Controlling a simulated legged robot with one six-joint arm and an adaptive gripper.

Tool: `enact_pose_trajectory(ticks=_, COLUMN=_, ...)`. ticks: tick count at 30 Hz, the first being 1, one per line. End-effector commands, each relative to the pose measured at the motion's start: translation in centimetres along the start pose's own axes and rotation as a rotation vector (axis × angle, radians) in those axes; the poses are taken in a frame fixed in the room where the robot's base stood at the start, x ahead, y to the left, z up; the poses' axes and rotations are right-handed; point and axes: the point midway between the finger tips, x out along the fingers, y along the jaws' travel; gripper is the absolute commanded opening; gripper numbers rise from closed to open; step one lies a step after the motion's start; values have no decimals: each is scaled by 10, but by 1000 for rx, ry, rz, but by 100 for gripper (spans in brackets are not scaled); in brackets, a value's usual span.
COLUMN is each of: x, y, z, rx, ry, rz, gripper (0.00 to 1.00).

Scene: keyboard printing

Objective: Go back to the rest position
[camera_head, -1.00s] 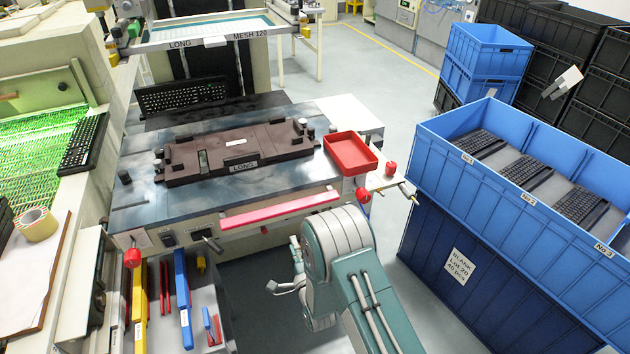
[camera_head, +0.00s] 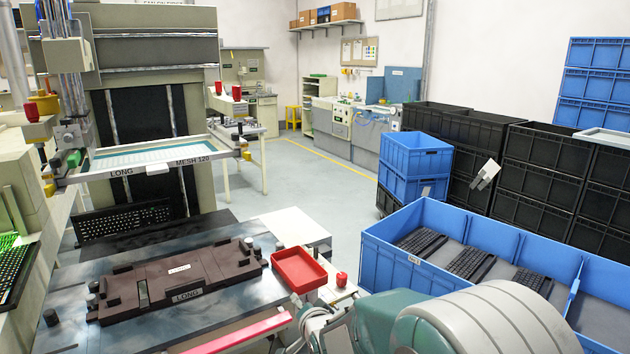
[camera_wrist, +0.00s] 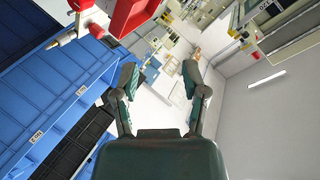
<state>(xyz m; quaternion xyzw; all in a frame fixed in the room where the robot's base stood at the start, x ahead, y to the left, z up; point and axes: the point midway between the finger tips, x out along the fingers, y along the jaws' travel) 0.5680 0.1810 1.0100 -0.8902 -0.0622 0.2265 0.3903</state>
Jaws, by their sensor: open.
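My gripper (camera_wrist: 161,82) shows in the wrist view with its two green fingers spread apart and nothing between them. The wrist camera looks out over the room, tilted. My green and white arm fills the bottom right of the head view; the fingers cannot be made out clearly there. The brown fixture marked LONG (camera_head: 176,280) lies on the dark machine table (camera_head: 150,335), empty of any keyboard. A black keyboard (camera_head: 122,221) stands behind the fixture.
A red tray (camera_head: 298,270) sits at the table's right. A blue crate (camera_head: 384,273) with several keyboards in compartments stands to the right. Stacked blue bins (camera_head: 415,155) and black crates (camera_head: 545,160) are behind it. A printing screen (camera_head: 150,172) hangs over the table's back. Floor at centre is clear.

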Motion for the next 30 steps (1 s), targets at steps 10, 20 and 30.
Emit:
enact_pose_trajectory(ticks=10, x=-112, y=13, z=-58, rx=-245, ry=-109, rz=226, gripper=57)
enact_pose_trajectory(ticks=20, x=-236, y=40, z=-68, rx=-452, ry=-288, rz=404, gripper=57)
enact_pose_trajectory(ticks=30, x=-350, y=71, z=-41, rx=-610, ry=-503, rz=517, gripper=57)
